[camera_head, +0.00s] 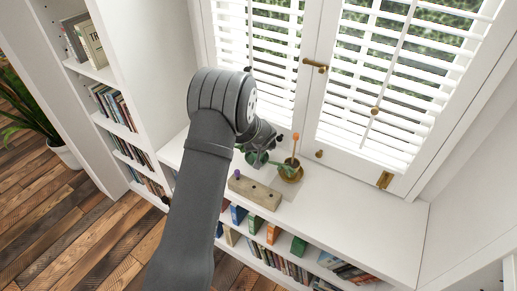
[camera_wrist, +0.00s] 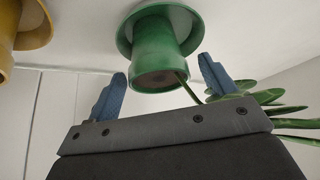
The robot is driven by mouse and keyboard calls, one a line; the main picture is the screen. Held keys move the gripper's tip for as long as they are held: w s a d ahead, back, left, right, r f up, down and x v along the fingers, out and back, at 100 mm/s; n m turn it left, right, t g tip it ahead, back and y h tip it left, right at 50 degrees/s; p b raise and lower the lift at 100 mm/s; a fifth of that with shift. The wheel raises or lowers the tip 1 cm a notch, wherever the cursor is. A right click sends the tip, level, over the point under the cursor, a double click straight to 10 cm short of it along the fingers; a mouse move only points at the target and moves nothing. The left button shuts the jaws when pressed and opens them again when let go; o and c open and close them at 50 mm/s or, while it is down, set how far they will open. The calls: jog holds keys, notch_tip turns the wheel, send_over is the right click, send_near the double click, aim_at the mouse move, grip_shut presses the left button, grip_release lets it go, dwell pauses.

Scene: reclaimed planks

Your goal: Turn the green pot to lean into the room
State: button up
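The green pot (camera_head: 251,160) stands on the white shelf top by the window, partly hidden by my gripper in the head view. In the wrist view, which looks upside down, the green pot (camera_wrist: 160,50) sits on a green saucer (camera_wrist: 124,41), with a stem coming out of its mouth. Its green leaves (camera_wrist: 255,97) reach to the right. My gripper (camera_wrist: 160,85) is open, its blue fingertips apart to either side of the pot's mouth. The pot appears just beyond the fingertips; I cannot tell whether they touch it. The gripper (camera_head: 262,143) is above the pot in the head view.
A yellow-brown pot (camera_head: 290,171) with an orange flower stands close to the right. A wooden block (camera_head: 255,192) with holes and a purple piece lies in front. Shuttered windows (camera_head: 390,70) stand behind. The shelf top is clear to the right.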

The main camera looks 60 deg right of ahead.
jog(key=shift+a, duration=0.1)
jog(key=v, duration=1.7)
jog(key=shift+r, duration=0.2)
jog(key=x, duration=1.7)
jog(key=shift+f, duration=0.2)
